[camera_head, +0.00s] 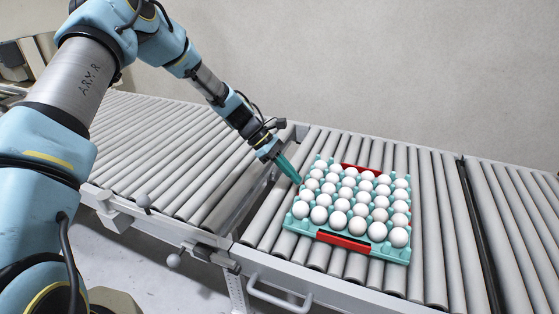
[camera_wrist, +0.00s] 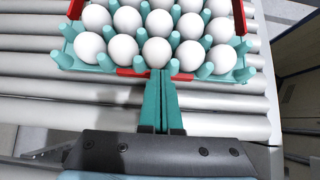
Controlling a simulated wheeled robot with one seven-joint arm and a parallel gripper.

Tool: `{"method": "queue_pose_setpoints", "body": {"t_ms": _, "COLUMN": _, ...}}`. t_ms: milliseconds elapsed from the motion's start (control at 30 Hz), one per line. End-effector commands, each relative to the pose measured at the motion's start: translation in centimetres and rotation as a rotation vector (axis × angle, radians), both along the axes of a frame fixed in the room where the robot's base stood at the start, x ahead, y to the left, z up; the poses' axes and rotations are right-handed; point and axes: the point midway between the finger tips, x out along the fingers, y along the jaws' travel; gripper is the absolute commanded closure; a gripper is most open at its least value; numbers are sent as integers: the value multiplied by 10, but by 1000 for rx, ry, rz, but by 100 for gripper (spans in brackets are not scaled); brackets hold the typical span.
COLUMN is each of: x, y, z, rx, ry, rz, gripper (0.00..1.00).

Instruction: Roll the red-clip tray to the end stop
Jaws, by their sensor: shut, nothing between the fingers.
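The teal egg tray (camera_head: 290,226) with red clips, full of white eggs, lies on the rollers right of the middle in the head view. One red clip (camera_head: 343,242) is on its near edge and another (camera_head: 362,169) on its far edge. In the wrist view the tray (camera_wrist: 95,66) fills the top, with red also on the edge by my fingers. My gripper (camera_head: 297,180) is shut and empty, its teal fingers pointing down at the tray's left edge. In the wrist view the fingertips (camera_wrist: 160,74) meet that edge; whether they touch it is unclear.
A roller conveyor (camera_head: 430,200) runs left to right, with free rollers on both sides of the tray. A dark crosswise strip (camera_head: 478,232) lies to the tray's right; I cannot tell whether it is the end stop. A metal handle (camera_head: 280,299) juts from the front rail.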

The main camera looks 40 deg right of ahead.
Motion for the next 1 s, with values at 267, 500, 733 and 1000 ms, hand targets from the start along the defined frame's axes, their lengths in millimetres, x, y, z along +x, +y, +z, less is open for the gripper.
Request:
{"method": "queue_pose_setpoints", "body": {"t_ms": 267, "x": -15, "y": -9, "z": 0, "rx": 1, "ry": 0, "rz": 1, "gripper": 100}}
{"method": "queue_pose_setpoints", "body": {"t_ms": 500, "x": -15, "y": -9, "z": -1, "rx": 1, "ry": 1, "rz": 1, "gripper": 100}}
{"method": "queue_pose_setpoints", "body": {"t_ms": 733, "x": -34, "y": -21, "z": -1, "rx": 1, "ry": 2, "rz": -3, "gripper": 100}}
{"method": "queue_pose_setpoints", "body": {"t_ms": 1000, "x": -102, "y": -64, "z": -2, "rx": 1, "ry": 1, "rz": -6, "gripper": 100}}
